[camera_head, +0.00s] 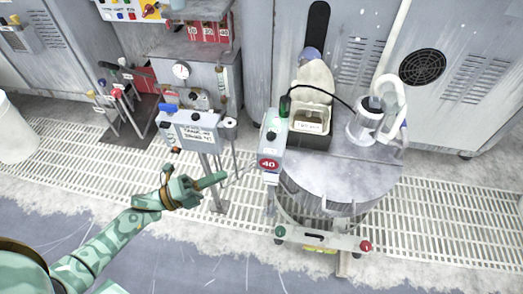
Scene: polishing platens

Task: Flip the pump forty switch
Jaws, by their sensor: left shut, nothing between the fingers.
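The pump forty box (273,134) is a narrow grey upright housing with a red round 40 label (268,164) on its lower front. It stands at the left side of a round grey metal drum (340,185). A small green part (283,106) sits at its top with a black cable running right. I cannot make out the switch lever clearly. My left gripper (223,176) is shut and empty, its tip pointing right, apart from the box and to the left of the 40 label in the picture. My right gripper is not in view.
A grey control box with a written label (192,131) stands on a post left of the drum, close behind my left gripper. A white pump canister (368,122) and a pale tray (312,118) sit on the drum. Grated floor (440,222) lies around; grey cabinets line the back.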

